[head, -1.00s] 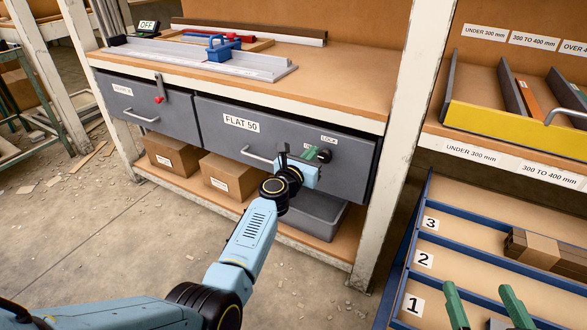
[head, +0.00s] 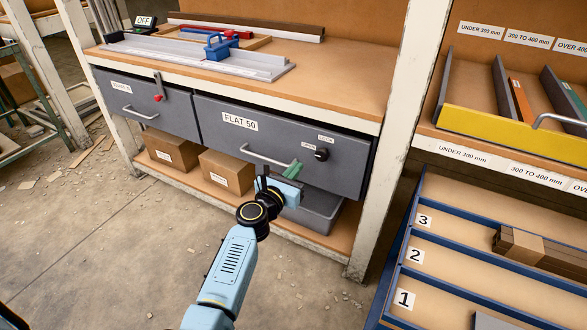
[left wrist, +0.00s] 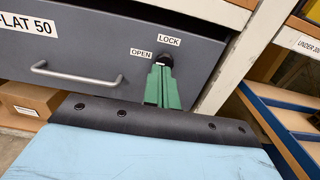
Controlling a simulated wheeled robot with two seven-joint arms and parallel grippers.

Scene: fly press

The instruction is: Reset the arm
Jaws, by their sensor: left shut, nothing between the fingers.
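My left gripper (head: 294,168) has green fingers, shut and empty. In the head view it is in front of the grey FLAT 50 drawer (head: 225,140), below and left of the black knob (head: 321,154), near the right end of the drawer handle (head: 265,158). In the left wrist view, the green fingers (left wrist: 163,86) point toward the knob (left wrist: 165,59) between the OPEN and LOCK labels and partly overlap it. My right gripper is out of view.
A second grey drawer with a red-knobbed latch (head: 159,97) is at the left. Cardboard boxes (head: 227,172) and a grey bin (head: 318,213) stand on the shelf below. A white post (head: 387,165) and blue-edged numbered rack (head: 440,265) stand to the right.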

